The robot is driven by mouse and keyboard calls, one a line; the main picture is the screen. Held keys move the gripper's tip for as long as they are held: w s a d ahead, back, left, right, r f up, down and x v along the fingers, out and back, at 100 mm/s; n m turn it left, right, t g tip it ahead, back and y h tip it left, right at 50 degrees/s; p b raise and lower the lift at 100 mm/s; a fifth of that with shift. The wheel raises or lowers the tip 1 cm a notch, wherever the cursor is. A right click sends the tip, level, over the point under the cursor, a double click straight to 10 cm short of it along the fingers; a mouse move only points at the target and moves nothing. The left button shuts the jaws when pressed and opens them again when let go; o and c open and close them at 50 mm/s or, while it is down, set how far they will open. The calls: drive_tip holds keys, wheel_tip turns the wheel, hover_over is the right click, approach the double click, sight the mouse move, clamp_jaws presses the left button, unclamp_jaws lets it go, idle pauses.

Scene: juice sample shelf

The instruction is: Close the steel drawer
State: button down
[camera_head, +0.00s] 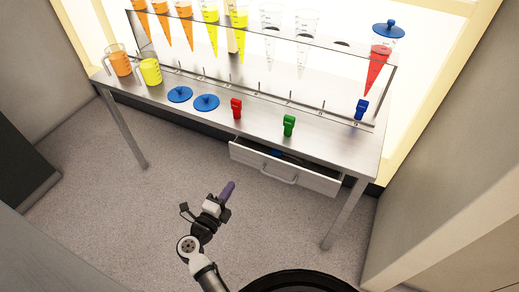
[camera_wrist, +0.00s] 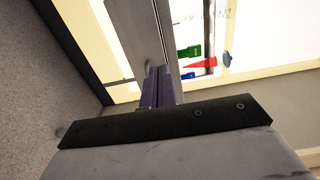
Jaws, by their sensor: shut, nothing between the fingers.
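The steel drawer (camera_head: 284,168) hangs under the right half of the steel table and stands partly open, with a bar handle (camera_head: 280,178) on its front. A small blue thing shows inside it. My gripper (camera_head: 229,188) is in front of and to the left of the drawer, apart from it, with its purple fingers shut and empty. The wrist view shows the shut fingers (camera_wrist: 158,88) pointing toward a grey metal surface (camera_wrist: 140,40); I cannot tell which part it is.
The steel table (camera_head: 330,140) holds orange and yellow cups (camera_head: 119,63), blue lids (camera_head: 206,102), and red (camera_head: 236,108), green (camera_head: 289,125) and blue (camera_head: 361,109) clips. A clear rack behind holds several cones. Table legs (camera_head: 344,213) flank the drawer. The floor in front is clear.

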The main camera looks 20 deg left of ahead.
drive_tip(key=p, duration=0.3)
approach(253, 152)
drive_tip(key=shift+w, duration=3.4)
drive_tip(key=shift+w+d, duration=0.1)
drive_tip(key=shift+w, duration=1.25)
drive_tip(key=shift+s, duration=0.2)
